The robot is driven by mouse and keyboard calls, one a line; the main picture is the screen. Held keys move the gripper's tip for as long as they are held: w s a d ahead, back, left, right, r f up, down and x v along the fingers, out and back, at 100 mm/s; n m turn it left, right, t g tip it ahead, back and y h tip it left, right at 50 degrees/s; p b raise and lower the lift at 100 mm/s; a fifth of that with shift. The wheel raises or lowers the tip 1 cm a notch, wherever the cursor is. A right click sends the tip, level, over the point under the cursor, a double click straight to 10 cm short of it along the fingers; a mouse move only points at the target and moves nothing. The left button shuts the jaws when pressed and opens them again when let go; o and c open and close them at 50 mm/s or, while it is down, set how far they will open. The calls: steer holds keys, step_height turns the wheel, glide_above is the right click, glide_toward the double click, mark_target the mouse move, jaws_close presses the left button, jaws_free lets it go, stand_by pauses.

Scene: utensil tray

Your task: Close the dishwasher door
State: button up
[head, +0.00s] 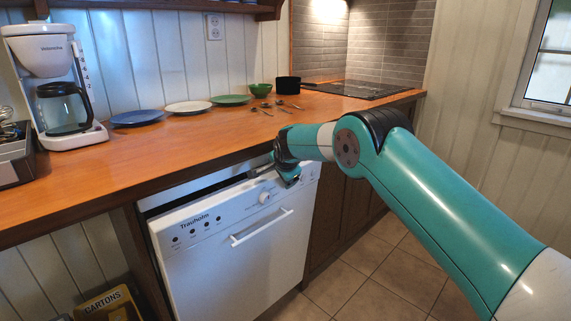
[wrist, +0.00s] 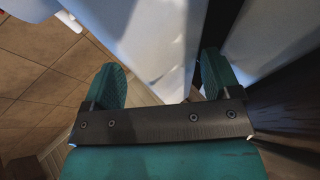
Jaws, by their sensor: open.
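The white dishwasher door (head: 235,255) stands a little ajar under the counter, its top tilted out from the dishwasher body (head: 200,190). It has a dial and a bar handle (head: 262,228) on its front. My gripper (head: 287,174) is at the upper right corner of the door, just below the counter edge. In the wrist view the gripper (wrist: 162,78) is open, with one teal finger on each side of the door's edge (wrist: 165,50). A dark gap shows beside the right finger. Whether either finger touches the door cannot be told.
The wooden counter (head: 130,165) overhangs just above my gripper. It holds a coffee maker (head: 60,85), plates, a green bowl (head: 260,90), several utensils and a black pot (head: 288,85). A cartons box (head: 108,303) stands at lower left. Tiled floor (head: 370,285) in front is clear.

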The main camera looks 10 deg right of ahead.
steer(key=v, duration=1.6)
steer(key=shift+s+r, duration=0.2)
steer(key=shift+r, duration=0.05)
